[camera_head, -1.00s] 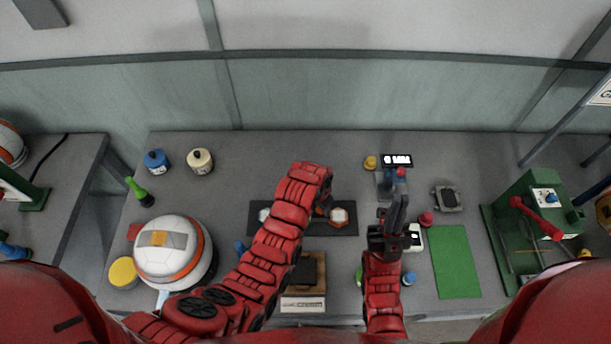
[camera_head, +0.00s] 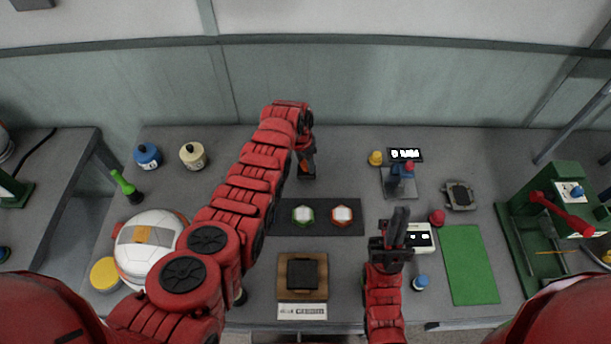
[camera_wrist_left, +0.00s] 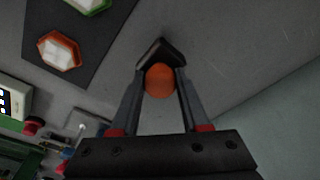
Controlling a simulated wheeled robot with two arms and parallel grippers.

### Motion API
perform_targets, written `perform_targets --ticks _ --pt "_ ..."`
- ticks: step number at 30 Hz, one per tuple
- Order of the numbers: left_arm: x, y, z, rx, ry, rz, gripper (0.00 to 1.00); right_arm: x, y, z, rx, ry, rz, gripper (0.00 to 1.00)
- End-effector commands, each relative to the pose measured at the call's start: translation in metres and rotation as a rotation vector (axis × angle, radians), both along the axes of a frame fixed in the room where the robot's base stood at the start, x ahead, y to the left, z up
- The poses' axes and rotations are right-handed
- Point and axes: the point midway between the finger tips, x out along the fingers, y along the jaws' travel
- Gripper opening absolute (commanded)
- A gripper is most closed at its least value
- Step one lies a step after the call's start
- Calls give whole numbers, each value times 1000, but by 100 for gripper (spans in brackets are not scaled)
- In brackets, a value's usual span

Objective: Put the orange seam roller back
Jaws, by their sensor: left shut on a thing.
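My left gripper (camera_head: 306,172) is beyond the dark mat, toward the back of the table, with its fingers pointing down. It is shut on an orange, rounded thing, which I take to be the orange seam roller (camera_wrist_left: 160,80); it sits between the fingertips in the left wrist view. A small orange patch shows at the gripper in the head view. The rest of the roller is hidden by the fingers. My right gripper (camera_head: 397,228) points away from me beside the white device; its finger gap is unclear.
The dark mat (camera_head: 270,222) bears a green-rimmed (camera_head: 303,215) and an orange-rimmed hexagonal piece (camera_head: 342,215). A wooden block (camera_head: 284,277) with a dark top lies nearer me. A white ball (camera_head: 150,240), bottles (camera_head: 193,156), a green mat (camera_head: 468,264) and a green press (camera_head: 550,220) stand around.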

Motion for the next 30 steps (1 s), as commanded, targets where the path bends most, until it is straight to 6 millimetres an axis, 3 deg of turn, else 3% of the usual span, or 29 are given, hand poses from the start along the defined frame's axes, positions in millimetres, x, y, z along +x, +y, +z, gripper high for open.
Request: perform_targets --ticks 4,9,21,22,26,30 --pt "2 0 -9 -1 -1 -1 0 0 0 -9 0 0 0 0" --pt "1 0 -36 1 2 -2 0 0 0 -30 0 0 0 0" --pt "1 0 -39 0 0 -1 0 0 0 -32 0 0 0 0" --pt "1 0 -38 0 0 -1 49 0 0 -31 0 0 0 0" --pt "1 0 -37 0 0 -1 72 0 0 -30 0 -1 0 0" --pt "1 0 -37 0 0 -1 75 0 0 -30 0 0 0 0"
